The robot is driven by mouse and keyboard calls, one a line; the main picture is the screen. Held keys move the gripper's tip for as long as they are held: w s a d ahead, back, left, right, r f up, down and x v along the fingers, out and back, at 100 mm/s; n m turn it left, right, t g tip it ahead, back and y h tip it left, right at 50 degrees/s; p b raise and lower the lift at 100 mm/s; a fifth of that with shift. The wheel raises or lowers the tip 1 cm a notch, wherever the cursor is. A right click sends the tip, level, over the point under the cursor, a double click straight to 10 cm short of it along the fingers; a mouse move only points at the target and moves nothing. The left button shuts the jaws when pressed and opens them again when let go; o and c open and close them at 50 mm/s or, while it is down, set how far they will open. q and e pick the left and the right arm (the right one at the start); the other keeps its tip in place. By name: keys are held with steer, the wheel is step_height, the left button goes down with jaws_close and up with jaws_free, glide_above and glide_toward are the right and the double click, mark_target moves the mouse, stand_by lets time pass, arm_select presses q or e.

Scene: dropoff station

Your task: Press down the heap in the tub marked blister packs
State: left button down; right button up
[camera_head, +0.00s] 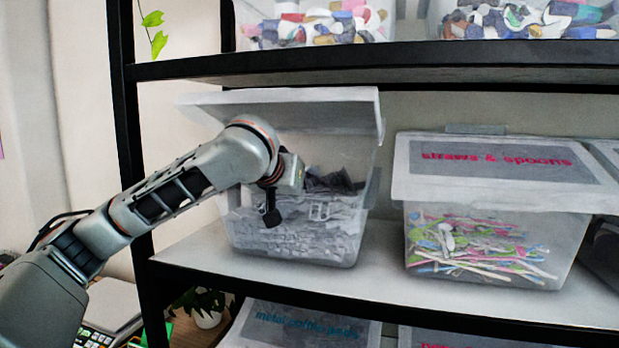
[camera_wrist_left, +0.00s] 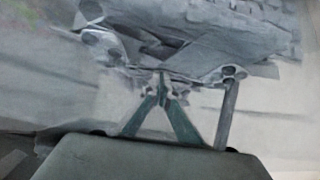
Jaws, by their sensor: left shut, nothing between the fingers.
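A clear tub (camera_head: 300,254) with its lid (camera_head: 330,107) swung open stands on the middle shelf, holding a heap of grey, flat pieces (camera_head: 335,192). The heap is higher at the back right. No "blister packs" marking is readable on it. My left gripper (camera_head: 271,216) is shut and empty, pointing down at the front of the tub's opening. It partly covers the heap. In the left wrist view its fingers (camera_wrist_left: 161,92) meet in front of the grey pieces (camera_wrist_left: 200,50); I cannot tell whether they touch. My right gripper is not in view.
A closed tub marked straws & spoons (camera_head: 488,245) stands to the right, with a gap between. The upper shelf (camera_head: 400,62) hangs low over the open lid. A black shelf post (camera_head: 124,150) is close to my left arm. A lid marked metal coffee pods (camera_head: 305,328) shows below.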

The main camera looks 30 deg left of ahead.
arm_select(q)
steer(key=shift+g+h, duration=0.3)
steer(key=shift+g, duration=0.3)
steer(key=f, duration=0.5)
steer(key=shift+d+f, duration=0.35)
steer(key=shift+w+a+r+p, duration=0.1)
steer(key=shift+w+r+p, duration=0.2)
steer(key=shift+r, duration=0.15)
steer(key=shift+w+a+r+p, duration=0.15)
steer(key=shift+r+p, duration=0.1)
steer(key=shift+r, duration=0.2)
steer(key=shift+w+a+r, duration=0.1)
steer(key=shift+w+r, duration=0.1)
steer(key=shift+r, duration=0.3)
steer(key=shift+w+r, duration=0.2)
steer(key=shift+r, duration=0.3)
steer(key=shift+r+v, duration=0.25)
steer(key=shift+v, duration=6.75)
steer(key=shift+a, duration=0.15)
